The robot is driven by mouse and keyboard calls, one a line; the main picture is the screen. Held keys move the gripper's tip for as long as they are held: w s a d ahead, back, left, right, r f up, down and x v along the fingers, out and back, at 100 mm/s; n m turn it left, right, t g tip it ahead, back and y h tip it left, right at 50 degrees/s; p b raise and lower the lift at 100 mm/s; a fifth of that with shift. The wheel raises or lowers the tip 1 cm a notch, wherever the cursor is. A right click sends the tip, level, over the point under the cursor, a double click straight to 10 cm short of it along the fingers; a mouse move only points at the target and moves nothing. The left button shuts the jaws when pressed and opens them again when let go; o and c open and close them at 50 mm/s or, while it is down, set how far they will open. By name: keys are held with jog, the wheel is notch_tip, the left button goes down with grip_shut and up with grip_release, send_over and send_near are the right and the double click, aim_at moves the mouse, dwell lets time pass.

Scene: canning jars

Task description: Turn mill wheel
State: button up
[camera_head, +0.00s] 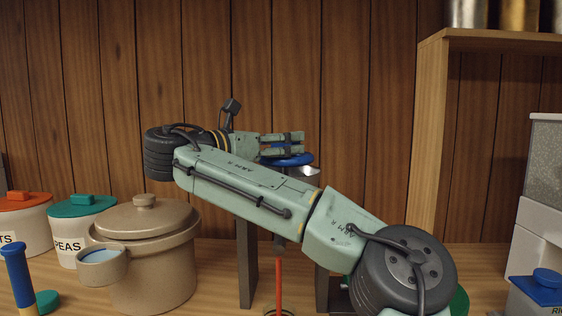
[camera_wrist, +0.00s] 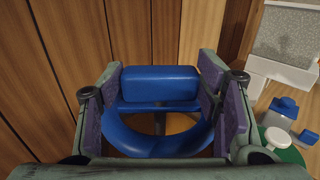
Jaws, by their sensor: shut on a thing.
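The mill wheel is a blue ring (camera_wrist: 125,138) with a raised blue grip block (camera_wrist: 158,84) on its far side in the wrist view. In the head view the wheel (camera_head: 292,160) shows as a thin blue disc under my gripper (camera_head: 299,144). My gripper, also in the wrist view (camera_wrist: 160,90), has its purple-padded fingers on either side of the grip block and is shut on it. A pale metal part of the mill (camera_head: 305,172) shows just below the wheel. My forearm hides most of the mill in the head view.
A brown lidded pot (camera_head: 145,250), a small cup (camera_head: 102,266) and canisters with a teal lid (camera_head: 82,205) and an orange lid (camera_head: 25,201) stand at left. A wooden shelf (camera_head: 431,150) and a blue-lidded box (camera_head: 540,290) stand at right. The plank wall is close behind.

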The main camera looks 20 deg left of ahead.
jog(key=b, duration=0.4)
jog(key=shift+a+f+m+h, duration=0.3)
jog(key=shift+a+m, duration=0.05)
jog(key=shift+m, duration=0.05)
jog(key=h+b, duration=0.1)
jog(key=b, duration=0.2)
jog(key=shift+d+m+g+b, duration=0.1)
jog(key=shift+m+g+b, duration=0.2)
jog(key=shift+g, duration=0.1)
jog(key=shift+w+r+m+g+h, duration=0.1)
jog(key=shift+r+m+g+h, duration=0.15)
jog(key=shift+m+g+h, duration=0.45)
jog(key=shift+f+m+g+h+p, duration=0.2)
jog(key=shift+m+g+h+p, duration=0.3)
jog(key=shift+m+g+h, duration=0.45)
jog(key=o, duration=0.8)
jog(key=shift+h, duration=0.25)
jog(key=o, duration=0.4)
jog(key=shift+r, duration=0.1)
jog(key=shift+c, duration=0.2)
